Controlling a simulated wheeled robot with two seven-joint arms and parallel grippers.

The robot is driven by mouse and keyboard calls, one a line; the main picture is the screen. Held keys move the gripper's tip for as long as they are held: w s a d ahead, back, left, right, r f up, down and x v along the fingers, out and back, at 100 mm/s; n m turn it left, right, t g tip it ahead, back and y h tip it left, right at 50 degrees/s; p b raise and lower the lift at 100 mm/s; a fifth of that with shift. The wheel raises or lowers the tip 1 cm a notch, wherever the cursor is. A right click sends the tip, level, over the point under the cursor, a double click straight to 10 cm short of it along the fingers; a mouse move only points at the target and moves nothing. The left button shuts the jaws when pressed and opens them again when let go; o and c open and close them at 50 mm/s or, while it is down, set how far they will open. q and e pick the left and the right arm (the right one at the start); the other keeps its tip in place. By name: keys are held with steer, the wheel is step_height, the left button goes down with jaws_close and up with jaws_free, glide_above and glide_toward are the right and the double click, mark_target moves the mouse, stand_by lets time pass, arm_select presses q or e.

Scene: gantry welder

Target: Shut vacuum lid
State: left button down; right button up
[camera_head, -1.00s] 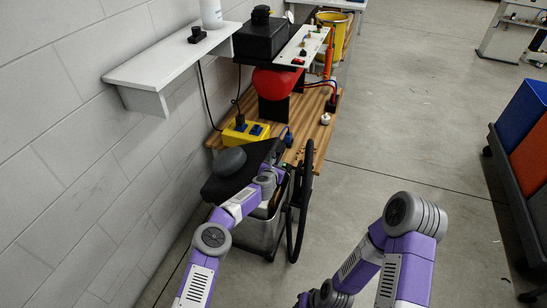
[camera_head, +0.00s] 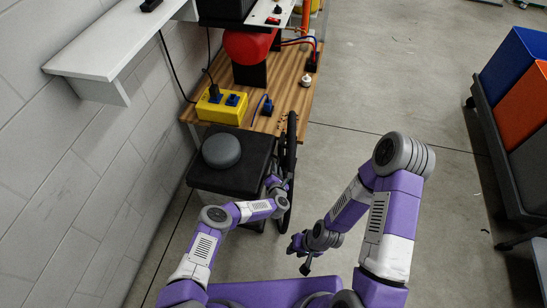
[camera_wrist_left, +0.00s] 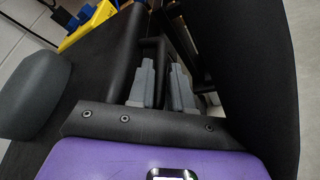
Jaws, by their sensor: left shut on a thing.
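The vacuum lid (camera_head: 246,177) is a black, roughly square cover with a round grey knob (camera_head: 221,150) on top. It looks about level over the vacuum body, which is mostly hidden. In the left wrist view the lid (camera_wrist_left: 98,78) fills the left side. My left gripper (camera_head: 274,184) is at the lid's right edge. In the left wrist view its grey fingers (camera_wrist_left: 160,84) are close together around a narrow dark part beside the lid, seemingly its handle. My right gripper (camera_head: 304,262) hangs low over the floor, apart from the lid; its jaws are too small to read.
A large black hoop-like hose or wheel (camera_head: 287,170) stands just right of the lid. A wooden bench (camera_head: 270,115) with a yellow socket box (camera_head: 222,107) lies behind it. A white shelf (camera_head: 120,50) is on the left wall. Open floor (camera_head: 400,90) lies to the right.

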arm_select(q)
steer(key=shift+a+f, duration=0.15)
steer(key=shift+f, duration=0.15)
arm_select(e)
steer(key=shift+w+f, duration=0.15)
steer(key=shift+w, duration=0.15)
arm_select(q)
steer(key=shift+s+f, duration=0.1)
steer(key=shift+f, duration=0.05)
steer(key=c, duration=1.5)
jaws_free()
steer(key=o, duration=0.4)
steer(key=shift+f, duration=0.15)
arm_select(e)
steer(key=shift+w, duration=0.1)
arm_select(q)
steer(key=shift+r, duration=0.2)
